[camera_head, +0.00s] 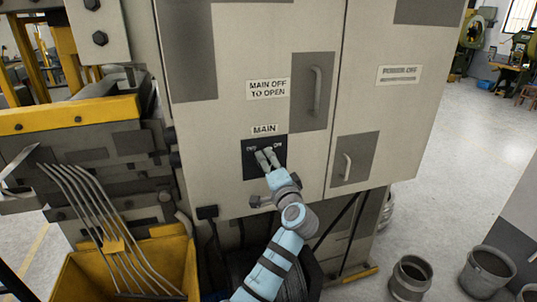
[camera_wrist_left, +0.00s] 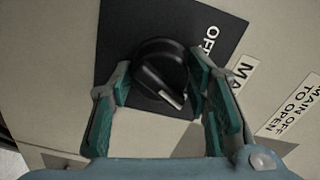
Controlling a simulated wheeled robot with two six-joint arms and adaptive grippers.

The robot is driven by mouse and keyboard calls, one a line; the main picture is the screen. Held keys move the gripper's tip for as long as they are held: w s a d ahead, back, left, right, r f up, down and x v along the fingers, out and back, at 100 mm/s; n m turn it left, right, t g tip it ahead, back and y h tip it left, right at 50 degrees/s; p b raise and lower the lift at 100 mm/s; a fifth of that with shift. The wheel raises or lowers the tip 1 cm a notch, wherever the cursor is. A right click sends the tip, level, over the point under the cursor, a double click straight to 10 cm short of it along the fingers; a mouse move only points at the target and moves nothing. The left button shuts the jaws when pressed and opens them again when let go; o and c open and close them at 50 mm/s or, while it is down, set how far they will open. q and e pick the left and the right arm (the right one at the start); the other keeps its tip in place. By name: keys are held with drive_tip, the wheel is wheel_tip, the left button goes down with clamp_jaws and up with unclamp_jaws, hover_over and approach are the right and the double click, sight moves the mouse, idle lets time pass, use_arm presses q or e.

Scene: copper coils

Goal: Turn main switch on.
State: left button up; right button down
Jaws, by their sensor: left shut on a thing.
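The main switch is a black rotary knob (camera_wrist_left: 158,62) on a dark square plate (camera_head: 249,171) below the MAIN label (camera_head: 264,129) on the cabinet front. In the wrist view, the fingers of my left gripper (camera_wrist_left: 160,82) are on either side of the knob, shut on it. A pale pointer mark on the knob faces the lower right of that view, and the word OFF (camera_wrist_left: 210,40) shows on the plate. In the head view, my left gripper (camera_head: 267,157) is at the plate and hides the knob. My right gripper is not in view.
The grey cabinet (camera_head: 215,135) has a door handle (camera_head: 317,91) above right of the switch and another handle (camera_head: 348,167) lower right. A yellow bin (camera_head: 175,265) with bent metal tubes stands at lower left.

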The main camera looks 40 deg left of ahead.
use_arm(q)
drive_tip(key=shift+r+m+p, duration=0.1)
drive_tip(key=shift+m+p, duration=1.35)
drive_tip(key=shift+m, duration=0.25)
drive_tip(key=o, duration=1.2)
drive_tip(key=shift+d, duration=0.1)
drive_tip(key=shift+s+d, duration=0.15)
drive_tip(key=shift+d, duration=0.15)
drive_tip(key=v, duration=0.7)
